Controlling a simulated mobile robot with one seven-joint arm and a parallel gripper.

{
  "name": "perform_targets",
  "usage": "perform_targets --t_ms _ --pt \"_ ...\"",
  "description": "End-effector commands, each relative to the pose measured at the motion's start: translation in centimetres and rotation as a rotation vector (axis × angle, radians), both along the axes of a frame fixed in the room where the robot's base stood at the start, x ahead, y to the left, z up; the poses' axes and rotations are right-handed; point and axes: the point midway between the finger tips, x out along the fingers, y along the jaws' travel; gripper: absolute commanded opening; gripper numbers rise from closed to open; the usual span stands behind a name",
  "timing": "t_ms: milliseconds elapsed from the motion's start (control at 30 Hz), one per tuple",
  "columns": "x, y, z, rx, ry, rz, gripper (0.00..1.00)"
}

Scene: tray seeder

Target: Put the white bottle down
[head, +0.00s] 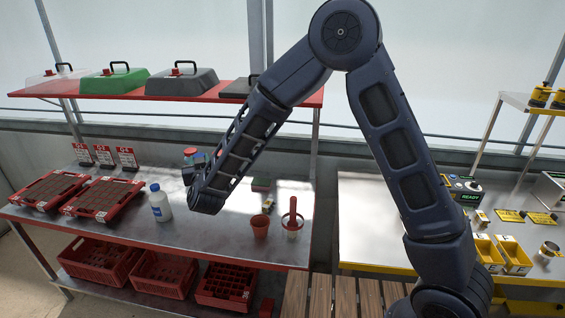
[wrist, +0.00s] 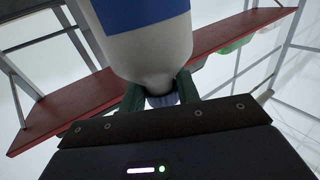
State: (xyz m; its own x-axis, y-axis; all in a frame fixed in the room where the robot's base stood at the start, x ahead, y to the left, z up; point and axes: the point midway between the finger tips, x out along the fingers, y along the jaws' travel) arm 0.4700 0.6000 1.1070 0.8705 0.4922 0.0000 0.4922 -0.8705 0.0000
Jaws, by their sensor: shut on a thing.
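In the wrist view my gripper (wrist: 160,94) is shut on the neck of a white bottle (wrist: 150,52) with a blue label. The cap lies between the dark green fingers and the bottle body extends away from the palm.
Red seedling trays (head: 105,200) lie to the left, with label cards behind. A terracotta pot (head: 260,226) and a red-handled tool (head: 292,219) stand to the right. A red shelf (head: 225,96) with lids hangs above. Red crates (head: 160,275) sit below. Bare tabletop lies in front of the bottle.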

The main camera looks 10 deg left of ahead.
Motion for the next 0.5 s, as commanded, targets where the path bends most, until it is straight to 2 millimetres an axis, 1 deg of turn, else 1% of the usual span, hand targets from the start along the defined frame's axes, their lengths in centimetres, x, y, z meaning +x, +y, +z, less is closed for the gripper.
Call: perform_targets --t_ms 167,267,367,467,500 --pt "0.1 -0.1 0.2 0.0 -0.001 -0.003 0.0" --pt "0.9 -0.7 0.2 0.0 -0.002 -0.024 0.0" --pt "2.7 -2.2 0.3 -0.003 -0.005 -0.076 0.0" --pt "5.3 -4.6 0.5 -0.006 -0.009 -0.153 0.0" --pt "6.5 -5.8 0.6 -0.007 -0.011 -0.191 0.0"
